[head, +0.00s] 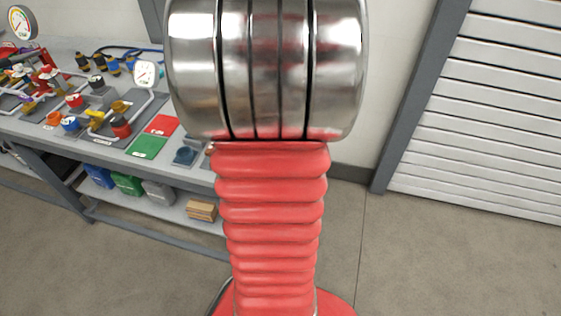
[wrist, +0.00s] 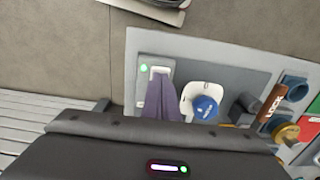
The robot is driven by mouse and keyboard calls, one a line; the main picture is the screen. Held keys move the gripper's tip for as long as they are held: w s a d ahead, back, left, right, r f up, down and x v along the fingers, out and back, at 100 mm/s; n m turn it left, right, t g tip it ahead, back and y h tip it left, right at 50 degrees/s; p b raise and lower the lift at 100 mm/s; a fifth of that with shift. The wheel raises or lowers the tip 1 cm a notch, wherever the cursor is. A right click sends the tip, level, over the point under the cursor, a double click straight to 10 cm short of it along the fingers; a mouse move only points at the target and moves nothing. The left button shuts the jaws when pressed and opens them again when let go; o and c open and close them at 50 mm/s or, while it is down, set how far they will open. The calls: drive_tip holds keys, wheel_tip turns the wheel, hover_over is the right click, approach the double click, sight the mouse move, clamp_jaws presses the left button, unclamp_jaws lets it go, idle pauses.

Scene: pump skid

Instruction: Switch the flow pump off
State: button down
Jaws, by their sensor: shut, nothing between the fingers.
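In the wrist view a grey switch box (wrist: 143,88) on a light panel has a lit green lamp (wrist: 144,68) and a white switch part (wrist: 159,71). No label on it is readable, so I cannot confirm that it is the flow pump's. My gripper (wrist: 160,82) shows as shut, dark purple fingers in front of this box, their tips just below the white part. I cannot tell whether they touch it. The fingers hide the box's lower middle. My gripper does not show in the head view, where my arm covers the middle.
Right of the box are a blue knob (wrist: 206,107) on a white plate, a brown LOCK tag (wrist: 272,106) and a yellow knob (wrist: 285,133). In the head view the bench (head: 190,203) carries gauges, valves, a green mat (head: 147,147) and a red mat (head: 162,125).

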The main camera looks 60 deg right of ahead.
drive_tip(key=shift+f, duration=0.4)
idle(0.3)
drive_tip(key=shift+r, duration=0.15)
wheel_tip(320, 180, up, 7)
idle(1.0)
idle(0.6)
drive_tip(key=w+a+r+n+t+h, duration=0.1)
drive_tip(key=w+a+r+n, duration=0.25)
drive_tip(key=w+a, duration=0.5)
drive_tip(key=w+a+r+n+t, duration=0.1)
drive_tip(key=a+n, duration=0.5)
drive_tip(key=a, duration=0.8)
drive_tip(key=w+a+r+n+t+y, duration=0.1)
drive_tip(key=a+r+n+t, duration=0.2)
drive_tip(key=a, duration=1.1)
drive_tip(key=n, duration=0.3)
drive_tip(key=shift+w+r+n+t, duration=0.3)
drive_tip(key=shift+w+r+n, duration=0.05)
drive_tip(key=shift+r, duration=0.05)
